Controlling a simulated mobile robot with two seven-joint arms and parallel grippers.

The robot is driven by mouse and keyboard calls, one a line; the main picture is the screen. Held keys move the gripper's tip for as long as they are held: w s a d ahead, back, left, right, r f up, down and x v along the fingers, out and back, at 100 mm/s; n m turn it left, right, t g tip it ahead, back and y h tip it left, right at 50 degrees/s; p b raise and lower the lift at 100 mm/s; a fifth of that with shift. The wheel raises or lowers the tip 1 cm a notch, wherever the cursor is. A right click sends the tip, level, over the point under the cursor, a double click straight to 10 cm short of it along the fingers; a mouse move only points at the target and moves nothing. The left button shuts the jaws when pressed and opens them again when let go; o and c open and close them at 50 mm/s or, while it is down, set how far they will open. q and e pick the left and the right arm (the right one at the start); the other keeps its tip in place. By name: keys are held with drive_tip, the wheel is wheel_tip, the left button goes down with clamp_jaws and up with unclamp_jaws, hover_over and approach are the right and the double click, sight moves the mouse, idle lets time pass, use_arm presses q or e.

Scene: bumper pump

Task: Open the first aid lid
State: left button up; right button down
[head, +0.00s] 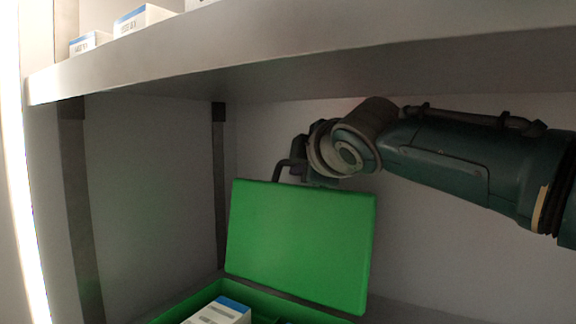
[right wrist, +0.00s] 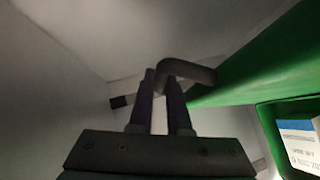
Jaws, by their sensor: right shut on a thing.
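The green first aid lid (head: 298,240) stands raised, close to upright, at the back of the green first aid box (head: 262,302). It also shows in the right wrist view (right wrist: 240,65). A dark bent handle (head: 281,166) sticks up from the lid's top edge, and it shows in the right wrist view (right wrist: 190,70). My right gripper (head: 302,172) is behind the top edge of the lid, shut on the handle between its two fingers (right wrist: 167,92). The hand partly hides behind the lid. My left gripper is in neither view.
A white and blue carton (head: 218,313) sits inside the open box. A shelf board (head: 300,45) runs just above my right arm, with several small cartons (head: 140,20) on it. Dark uprights (head: 219,180) stand at the back left. Space left of the lid is clear.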

drive_tip(key=shift+a+r, duration=0.1)
drive_tip(key=c, duration=0.9)
unclamp_jaws()
drive_tip(key=shift+o, duration=0.2)
drive_tip(key=shift+s, duration=0.1)
drive_tip(key=b+v, duration=0.1)
drive_tip(key=v, duration=0.8)
drive_tip(key=shift+s, duration=0.35)
drive_tip(key=shift+s+r, duration=0.1)
